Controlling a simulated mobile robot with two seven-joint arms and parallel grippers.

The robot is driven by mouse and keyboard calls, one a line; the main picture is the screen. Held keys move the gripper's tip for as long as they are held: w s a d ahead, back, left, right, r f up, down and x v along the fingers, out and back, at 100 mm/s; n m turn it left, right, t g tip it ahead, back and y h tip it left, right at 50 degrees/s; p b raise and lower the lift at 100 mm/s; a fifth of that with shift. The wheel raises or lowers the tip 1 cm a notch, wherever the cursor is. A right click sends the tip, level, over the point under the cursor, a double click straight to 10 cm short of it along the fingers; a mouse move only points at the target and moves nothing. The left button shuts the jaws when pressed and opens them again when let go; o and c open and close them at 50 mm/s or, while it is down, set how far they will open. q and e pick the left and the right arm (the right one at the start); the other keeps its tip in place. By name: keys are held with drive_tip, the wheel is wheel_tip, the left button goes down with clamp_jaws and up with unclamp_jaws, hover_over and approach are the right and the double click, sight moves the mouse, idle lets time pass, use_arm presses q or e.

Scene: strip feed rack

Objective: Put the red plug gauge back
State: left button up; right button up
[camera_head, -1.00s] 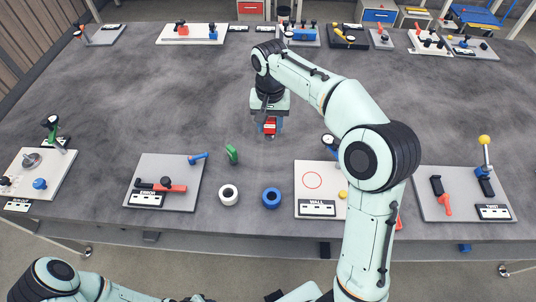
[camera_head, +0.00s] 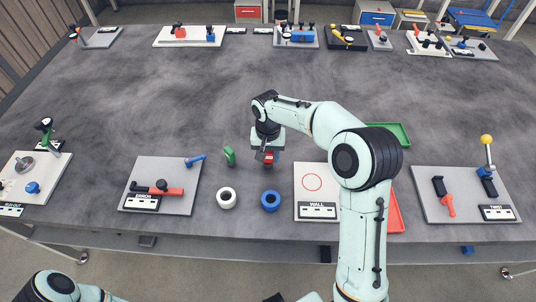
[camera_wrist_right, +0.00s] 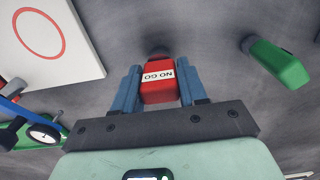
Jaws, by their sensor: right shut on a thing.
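The red plug gauge (camera_wrist_right: 158,90), marked "NO GO", is between the blue fingers of my right gripper (camera_wrist_right: 160,92), which is shut on it. In the head view, my right gripper (camera_head: 268,156) is over the table, with the red plug gauge (camera_head: 268,158) below it. A dark patch lies beyond the gauge's far end; I cannot tell if the gauge touches the table. A green gauge-like piece (camera_head: 229,156) stands left of it and also shows in the wrist view (camera_wrist_right: 278,62). My left gripper is out of view.
A white ring (camera_head: 219,197) and a blue ring (camera_head: 263,202) lie nearer the front edge. The "WALL" plate (camera_head: 311,200) is right of them, the "ERROR" plate (camera_head: 158,170) left. A green tray (camera_head: 402,135) and red tray (camera_head: 397,222) are partly behind my arm.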

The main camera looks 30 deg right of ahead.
drive_tip(key=shift+f, duration=0.15)
drive_tip(key=o, duration=1.2)
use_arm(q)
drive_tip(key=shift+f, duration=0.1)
use_arm(e)
drive_tip(key=shift+r, duration=0.35)
wheel_tip(320, 180, up, 11)
drive_tip(key=shift+r+p, duration=0.15)
drive_tip(key=shift+p, duration=0.6)
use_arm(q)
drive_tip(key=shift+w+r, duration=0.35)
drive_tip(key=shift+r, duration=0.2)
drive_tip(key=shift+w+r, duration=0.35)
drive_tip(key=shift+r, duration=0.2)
use_arm(e)
drive_tip(key=shift+r, duration=0.2)
